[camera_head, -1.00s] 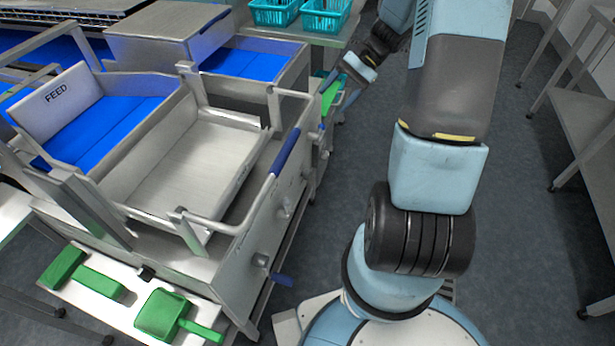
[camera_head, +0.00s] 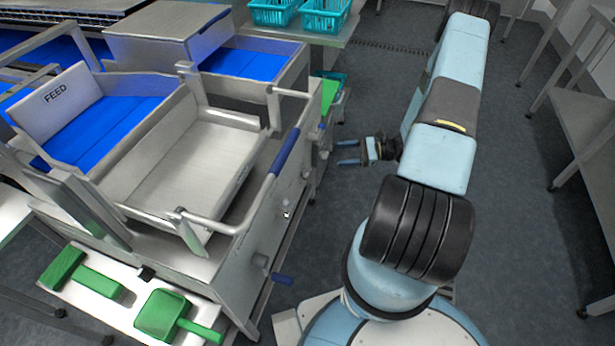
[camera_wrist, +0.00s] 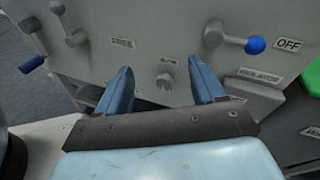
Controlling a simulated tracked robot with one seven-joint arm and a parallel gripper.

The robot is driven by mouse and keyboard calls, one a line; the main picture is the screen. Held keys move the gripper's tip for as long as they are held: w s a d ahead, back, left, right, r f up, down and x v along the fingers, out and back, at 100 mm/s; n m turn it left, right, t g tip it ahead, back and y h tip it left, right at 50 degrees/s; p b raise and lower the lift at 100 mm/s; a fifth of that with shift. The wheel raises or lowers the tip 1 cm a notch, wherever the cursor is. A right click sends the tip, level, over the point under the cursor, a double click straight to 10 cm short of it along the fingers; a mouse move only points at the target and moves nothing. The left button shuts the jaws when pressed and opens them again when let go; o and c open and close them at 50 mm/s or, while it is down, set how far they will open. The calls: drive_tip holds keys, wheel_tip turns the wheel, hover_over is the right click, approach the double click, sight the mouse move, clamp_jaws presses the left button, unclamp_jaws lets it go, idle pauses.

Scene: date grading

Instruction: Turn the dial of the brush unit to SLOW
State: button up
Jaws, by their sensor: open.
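In the wrist view a small round grey dial (camera_wrist: 165,81) sits on the grey side panel of the machine, between my fingers in the picture. A small label (camera_wrist: 168,61) above it is too blurred to read, so I cannot tell its setting. My gripper (camera_wrist: 160,66) is open and empty, its two blue fingers pointing at the panel on either side of the dial, apart from it. In the head view my gripper (camera_head: 340,152) points left at the machine's side (camera_head: 268,232), with a gap between. Which small knob there is the dial is unclear.
In the wrist view, a blue-knobbed lever (camera_wrist: 255,45) beside OFF and ISOLATOR labels is right of the dial; a blue-handled crank (camera_wrist: 32,65) is left. A blue-gripped rail (camera_head: 285,152) runs along the machine's edge. Floor (camera_head: 520,210) is clear to the right.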

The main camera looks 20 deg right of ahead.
sight(309, 175)
drive_tip(key=s+f+m+t+h, duration=0.1)
drive_tip(key=s+f+m+t, duration=0.15)
drive_tip(key=f, duration=0.35)
drive_tip(key=s+f+m+t, duration=0.1)
drive_tip(key=f+m+t, duration=0.25)
drive_tip(key=f, duration=0.35)
drive_tip(key=x, duration=1.3)
drive_tip(key=shift+w+a+f, duration=0.1)
drive_tip(key=shift+w+a, duration=0.1)
drive_tip(key=shift+a, duration=0.15)
drive_tip(key=shift+c, duration=0.2)
